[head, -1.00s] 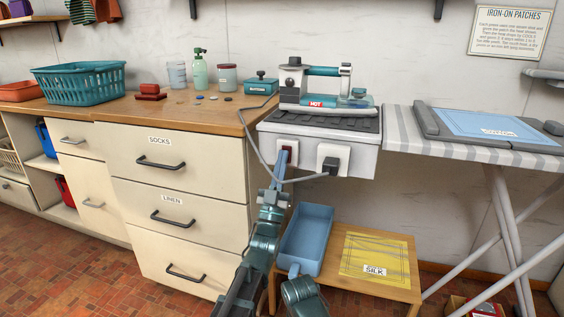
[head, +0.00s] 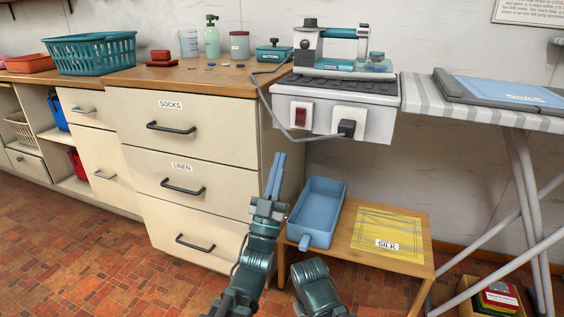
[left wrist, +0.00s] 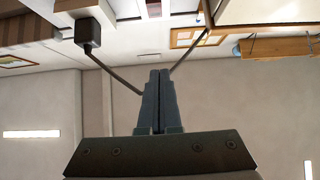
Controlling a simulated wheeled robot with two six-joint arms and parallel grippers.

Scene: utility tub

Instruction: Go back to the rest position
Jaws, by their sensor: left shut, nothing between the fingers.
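My left gripper (head: 276,176) is shut and empty in the head view, pointing up in front of the drawer cabinet's right edge. It is below and left of the red switch (head: 301,115) on the iron's base unit (head: 330,122), apart from it. In the left wrist view the two fingers (left wrist: 158,80) are pressed together with nothing between them. A teal arm part of mine (head: 312,283) shows at the bottom; my right gripper is not visible.
The iron (head: 340,50), labelled COOL, stands on the base unit. The cabinet (head: 182,130) stands left, the ironing board (head: 480,108) right. A cord (head: 268,112) hangs from the unit.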

